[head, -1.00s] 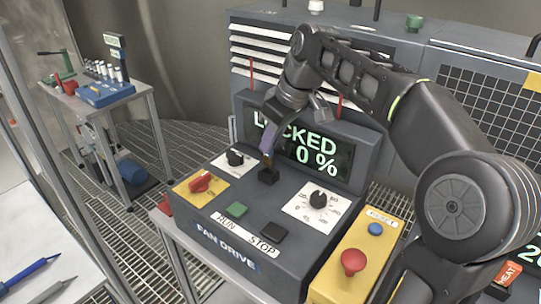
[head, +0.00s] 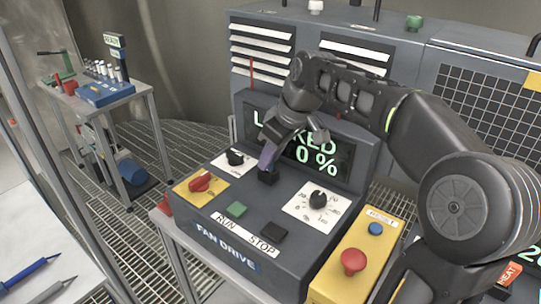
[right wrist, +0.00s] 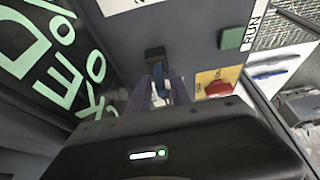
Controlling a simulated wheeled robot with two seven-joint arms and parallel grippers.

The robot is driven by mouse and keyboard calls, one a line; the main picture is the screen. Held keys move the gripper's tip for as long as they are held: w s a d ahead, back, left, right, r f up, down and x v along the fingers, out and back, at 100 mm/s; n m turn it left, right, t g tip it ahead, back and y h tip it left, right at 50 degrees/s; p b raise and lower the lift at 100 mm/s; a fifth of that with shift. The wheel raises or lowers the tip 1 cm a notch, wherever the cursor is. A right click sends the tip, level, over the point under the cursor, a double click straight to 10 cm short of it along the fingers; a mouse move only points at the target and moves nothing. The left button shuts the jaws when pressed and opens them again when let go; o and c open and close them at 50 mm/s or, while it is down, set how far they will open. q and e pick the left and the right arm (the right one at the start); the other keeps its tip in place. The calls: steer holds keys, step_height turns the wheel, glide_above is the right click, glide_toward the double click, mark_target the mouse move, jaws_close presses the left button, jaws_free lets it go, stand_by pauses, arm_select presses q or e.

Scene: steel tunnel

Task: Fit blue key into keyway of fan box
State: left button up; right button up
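The fan box (head: 264,208), labelled FAN DRIVE, is a dark console whose screen (head: 330,160) reads LOCKED and 0 %, partly covered by my arm. A small black keyway block (head: 268,177) stands on its panel and also shows in the right wrist view (right wrist: 154,54). My right gripper (head: 268,158) points down at this block from just above it. In the right wrist view its fingers are closed around the blue key (right wrist: 161,82), whose end is at the block. I cannot tell whether the key is inside the keyway. My left gripper is out of view.
A red knob (head: 200,182), dials (head: 318,199), a green button (head: 237,209) and a black button (head: 274,231) surround the block. A yellow box with a red stop button (head: 353,262) is at the right. A side table (head: 147,88) stands at the back left.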

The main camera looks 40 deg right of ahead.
steer(key=shift+o, duration=0.7)
steer(key=shift+r, duration=0.15)
steer(key=p+v, duration=0.2)
steer(key=v, duration=1)
